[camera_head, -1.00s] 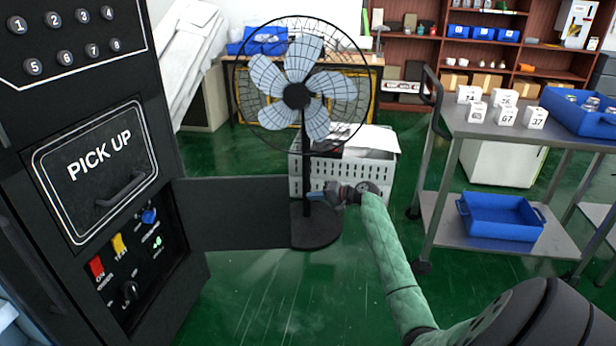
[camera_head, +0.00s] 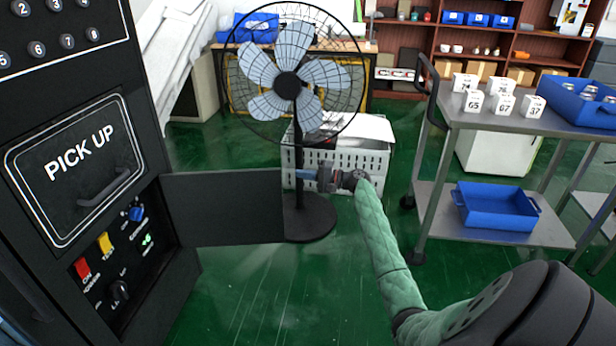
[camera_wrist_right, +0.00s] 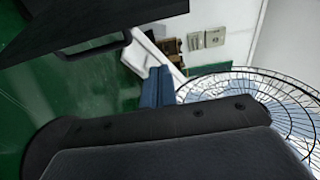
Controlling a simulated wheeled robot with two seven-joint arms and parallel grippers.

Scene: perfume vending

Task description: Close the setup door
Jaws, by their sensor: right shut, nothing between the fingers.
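The setup door (camera_head: 225,207) is a dark flat panel standing open, sticking out to the right from the black vending machine's lower compartment. That compartment's control panel (camera_head: 118,258) with red, yellow, blue and green controls is exposed. My right gripper (camera_head: 300,174) is shut and empty, its blue fingertips pointing left near the door's upper right edge. I cannot tell whether they touch the door. In the right wrist view the blue fingers (camera_wrist_right: 157,86) are together, and a dark panel with a handle (camera_wrist_right: 95,46) shows at upper left. My left gripper is out of view.
A standing fan (camera_head: 290,85) is close behind my right gripper, its round base (camera_head: 308,222) on the green floor. A white perforated box (camera_head: 345,165) is behind it. A metal cart (camera_head: 525,125) with white boxes and blue trays stands at right. The front floor is clear.

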